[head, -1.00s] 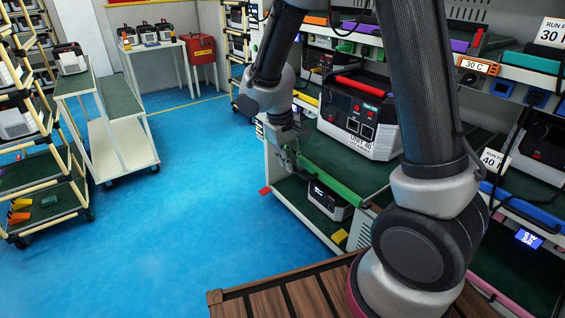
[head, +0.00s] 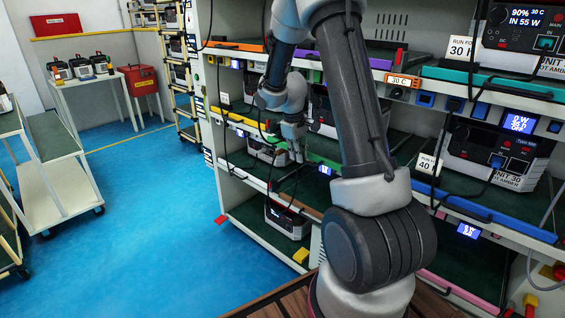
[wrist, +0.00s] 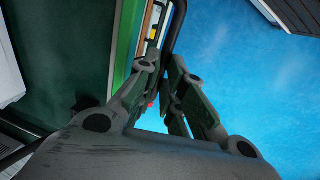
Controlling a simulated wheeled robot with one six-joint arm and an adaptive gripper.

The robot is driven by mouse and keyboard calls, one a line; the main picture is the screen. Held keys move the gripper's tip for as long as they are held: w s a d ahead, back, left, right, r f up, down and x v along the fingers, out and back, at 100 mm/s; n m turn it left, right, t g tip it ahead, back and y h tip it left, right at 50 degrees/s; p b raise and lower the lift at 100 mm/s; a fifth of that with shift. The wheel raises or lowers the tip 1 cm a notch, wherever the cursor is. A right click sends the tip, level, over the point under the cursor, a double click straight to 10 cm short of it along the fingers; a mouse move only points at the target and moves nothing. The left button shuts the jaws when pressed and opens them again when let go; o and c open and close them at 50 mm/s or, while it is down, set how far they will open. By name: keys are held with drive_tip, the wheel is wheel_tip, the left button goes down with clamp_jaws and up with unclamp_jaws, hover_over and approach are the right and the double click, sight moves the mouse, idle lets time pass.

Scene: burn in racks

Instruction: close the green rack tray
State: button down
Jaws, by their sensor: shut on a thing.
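The green rack tray (head: 322,161) is at the middle level of the rack, its bright green front edge partly hidden behind my arm. In the wrist view its green front edge (wrist: 126,45) runs beside my fingers, with the dark green tray surface to the left. My gripper (head: 298,158) is at the left part of this front edge. In the wrist view the fingers of my gripper (wrist: 168,75) are closed around a black handle bar (wrist: 179,22) in front of the green edge. The exact contact is partly hidden by the fingers.
A white-and-black power unit (head: 323,108) stands behind my arm. Another unit (head: 286,218) sits on the lower shelf beneath. Cables hang in front of the rack. A white cart (head: 60,185) stands left, with clear blue floor between.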

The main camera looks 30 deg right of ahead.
sight(312, 150)
drive_tip(key=d, duration=0.2)
drive_tip(key=w+d, duration=0.1)
drive_tip(key=d, duration=0.1)
drive_tip(key=w+d, duration=0.1)
drive_tip(key=d, duration=0.2)
drive_tip(key=shift+w, duration=0.1)
drive_tip(key=shift+d+r, duration=0.1)
drive_tip(key=c, duration=1.5)
unclamp_jaws()
drive_tip(key=shift+w+d, duration=0.1)
drive_tip(key=r, duration=0.4)
drive_tip(key=a+r, duration=0.1)
drive_tip(key=r, duration=0.2)
drive_tip(key=a+r, duration=0.1)
drive_tip(key=r, duration=0.3)
drive_tip(key=shift+s+a+r, duration=0.15)
drive_tip(key=shift+s+r, duration=0.2)
drive_tip(key=shift+s, duration=0.05)
